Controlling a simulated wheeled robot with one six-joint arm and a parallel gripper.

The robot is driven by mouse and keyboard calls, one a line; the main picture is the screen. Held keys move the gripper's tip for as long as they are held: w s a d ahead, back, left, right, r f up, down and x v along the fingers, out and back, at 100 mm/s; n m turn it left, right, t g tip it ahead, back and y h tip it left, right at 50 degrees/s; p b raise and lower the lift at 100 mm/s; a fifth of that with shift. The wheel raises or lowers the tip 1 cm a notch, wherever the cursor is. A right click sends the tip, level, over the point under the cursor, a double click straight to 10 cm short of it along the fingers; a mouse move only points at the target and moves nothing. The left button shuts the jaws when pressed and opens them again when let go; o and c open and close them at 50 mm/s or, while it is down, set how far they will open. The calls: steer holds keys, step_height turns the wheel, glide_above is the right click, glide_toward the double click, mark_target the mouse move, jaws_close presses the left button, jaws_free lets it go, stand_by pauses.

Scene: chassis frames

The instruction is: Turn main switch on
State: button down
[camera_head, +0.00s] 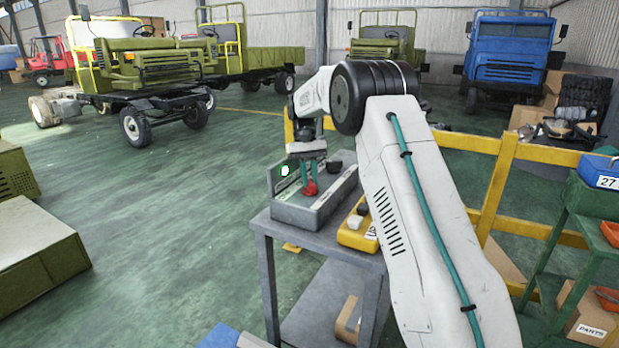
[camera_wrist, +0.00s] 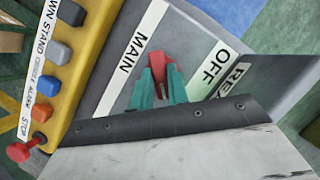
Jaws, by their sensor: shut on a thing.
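The main switch, a red knob, sits on a grey control box (camera_head: 300,215) on a grey stand. It shows in the head view (camera_head: 311,188) and in the wrist view (camera_wrist: 161,63), between the labels "MAIN" (camera_wrist: 132,61) and "OFF" (camera_wrist: 216,68). My gripper (camera_head: 309,174) points down at the box. In the wrist view its teal fingers (camera_wrist: 162,82) are shut on the red knob, one on either side. The fingers hide part of the knob, and I cannot tell exactly which way it is turned. A small lamp (camera_head: 285,170) on the box glows pale green-white.
A yellow panel (camera_head: 356,236) with several coloured buttons and a red one (camera_wrist: 18,152) lies right beside the box. A yellow railing (camera_head: 497,185) stands behind my arm. Trucks are parked at the back.

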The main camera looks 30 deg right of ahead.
steer(key=shift+r, duration=0.1)
stand_by(0.3)
steer(key=c, duration=1.4)
jaws_free()
steer(key=shift+o, duration=0.2)
steer(key=v, duration=0.7)
steer(key=shift+w+r, duration=0.2)
steer(key=shift+r, duration=0.1)
